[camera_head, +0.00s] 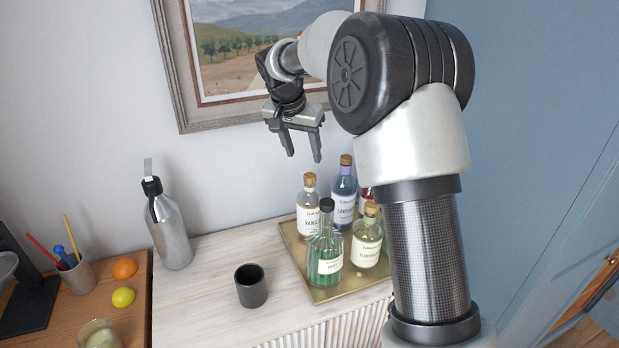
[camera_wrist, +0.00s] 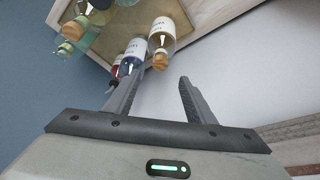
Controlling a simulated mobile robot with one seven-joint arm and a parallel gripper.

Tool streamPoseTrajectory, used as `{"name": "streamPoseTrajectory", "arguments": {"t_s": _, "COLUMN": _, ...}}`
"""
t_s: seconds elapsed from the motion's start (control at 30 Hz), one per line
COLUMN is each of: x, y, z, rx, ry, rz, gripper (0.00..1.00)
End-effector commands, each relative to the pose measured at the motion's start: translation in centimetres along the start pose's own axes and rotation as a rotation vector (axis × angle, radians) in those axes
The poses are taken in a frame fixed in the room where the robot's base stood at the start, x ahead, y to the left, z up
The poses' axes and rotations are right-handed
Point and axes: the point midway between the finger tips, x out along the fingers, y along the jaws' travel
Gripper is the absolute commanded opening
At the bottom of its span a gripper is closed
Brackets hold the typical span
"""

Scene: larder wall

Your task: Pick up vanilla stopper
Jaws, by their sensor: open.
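The vanilla stopper (camera_head: 310,179) is a light wooden cork in the neck of the clear vanilla bottle (camera_head: 309,222), which stands upright at the back left of a brass tray (camera_head: 291,240). In the wrist view the stopper (camera_wrist: 160,62) appears just beyond and between my fingertips, with the white-labelled bottle (camera_wrist: 165,35) behind it. My gripper (camera_head: 303,157) is open and empty, pointing down above the bottles, apart from the stopper. Its two fingers also show in the wrist view (camera_wrist: 161,74).
The lavender bottle (camera_head: 344,200) stands close right of the vanilla bottle. A green bottle (camera_head: 325,262) and an elderflower bottle (camera_head: 366,245) stand in front; a red bottle is partly hidden. A dark cup (camera_head: 251,286) and steel flask (camera_head: 168,230) stand left. A framed picture hangs behind.

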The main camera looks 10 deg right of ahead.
Motion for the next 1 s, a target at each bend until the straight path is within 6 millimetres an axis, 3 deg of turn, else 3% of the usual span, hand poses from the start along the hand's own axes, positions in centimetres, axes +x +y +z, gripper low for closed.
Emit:
{"name": "streamPoseTrajectory", "arguments": {"t_s": 0.13, "x": 2.8, "y": 0.1, "z": 0.0, "rx": 0.0, "ry": -0.003, "rz": 0.002, "gripper": 0.5}}
{"name": "streamPoseTrajectory", "arguments": {"t_s": 0.43, "x": 5.2, "y": 0.1, "z": -0.1, "rx": 0.001, "ry": -0.002, "rz": 0.002, "gripper": 0.5}}
{"name": "streamPoseTrajectory", "arguments": {"t_s": 0.7, "x": 9.0, "y": 0.1, "z": -0.2, "rx": 0.0, "ry": -0.002, "rz": 0.001, "gripper": 0.5}}
{"name": "streamPoseTrajectory", "arguments": {"t_s": 1.0, "x": 9.6, "y": 0.0, "z": -0.2, "rx": 0.0, "ry": 0.0, "rz": 0.0, "gripper": 0.5}}
